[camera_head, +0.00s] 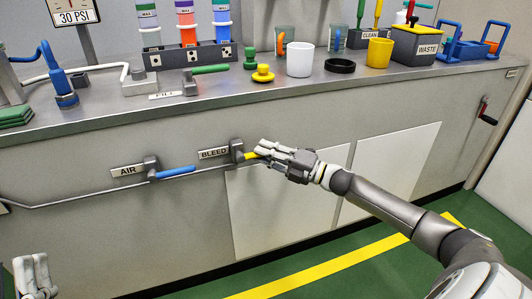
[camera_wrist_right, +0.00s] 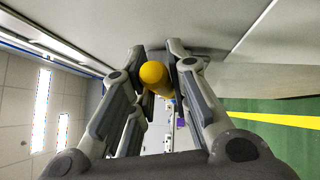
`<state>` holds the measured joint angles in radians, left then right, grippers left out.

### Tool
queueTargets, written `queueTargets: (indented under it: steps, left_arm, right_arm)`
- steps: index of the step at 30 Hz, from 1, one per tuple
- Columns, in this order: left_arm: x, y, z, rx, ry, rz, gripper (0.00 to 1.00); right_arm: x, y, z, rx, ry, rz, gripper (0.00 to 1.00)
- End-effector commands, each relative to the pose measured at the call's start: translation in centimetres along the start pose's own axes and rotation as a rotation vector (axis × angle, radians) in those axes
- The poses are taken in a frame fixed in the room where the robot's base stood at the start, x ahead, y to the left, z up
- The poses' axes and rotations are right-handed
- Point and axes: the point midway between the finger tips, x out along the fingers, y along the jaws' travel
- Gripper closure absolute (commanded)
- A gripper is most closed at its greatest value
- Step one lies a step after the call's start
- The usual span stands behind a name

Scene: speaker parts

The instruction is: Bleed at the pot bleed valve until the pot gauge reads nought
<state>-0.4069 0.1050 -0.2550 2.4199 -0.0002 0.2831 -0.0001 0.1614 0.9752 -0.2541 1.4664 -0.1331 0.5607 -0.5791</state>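The bleed valve (camera_head: 238,151) sits on the grey cabinet front beside its BLEED label (camera_head: 214,153). Its yellow handle (camera_head: 251,156) points right. My right gripper (camera_head: 262,151) is around this handle, its fingers close on both sides and seemingly shut on it. In the right wrist view the handle's rounded yellow end (camera_wrist_right: 153,73) lies between the fingers (camera_wrist_right: 157,58). My left gripper (camera_head: 32,272) is low at the left, away from the cabinet fittings; its finger gap is unclear. I cannot make out a pot gauge with a reading.
The air valve's blue handle (camera_head: 178,171) is left of the bleed valve, on the same thin pipe. A 30 PSI sign (camera_head: 75,17) stands behind the bench. Green floor (camera_head: 345,258) lies below.

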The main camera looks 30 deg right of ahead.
Motion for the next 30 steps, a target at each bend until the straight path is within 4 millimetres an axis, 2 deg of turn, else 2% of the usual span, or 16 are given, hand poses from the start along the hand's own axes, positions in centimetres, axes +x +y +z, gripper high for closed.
queueTargets:
  steps: [1,3,16,23,30]
  left_arm:
    - [0.0,0.0,0.0,0.0,0.0,0.0,0.6]
    - [0.0,0.0,0.0,0.0,-0.001,0.0,0.6]
    - [0.1,0.0,0.3,0.001,-0.02,-0.001,0.6]
    - [-0.2,-0.4,3.4,0.007,-0.201,-0.009,0.6]
    - [-2.2,-1.2,8.4,0.019,-0.511,-0.025,0.6]
  right_arm:
    - [0.0,0.0,0.0,0.0,0.0,0.0,0.94]
    - [0.0,0.0,0.0,0.0,0.0,0.0,1.0]
    - [0.0,0.1,0.0,-0.004,0.001,-0.005,1.0]
    - [0.1,0.4,0.0,-0.026,0.008,-0.027,1.0]
    - [0.1,0.9,0.1,-0.066,0.02,-0.067,1.0]
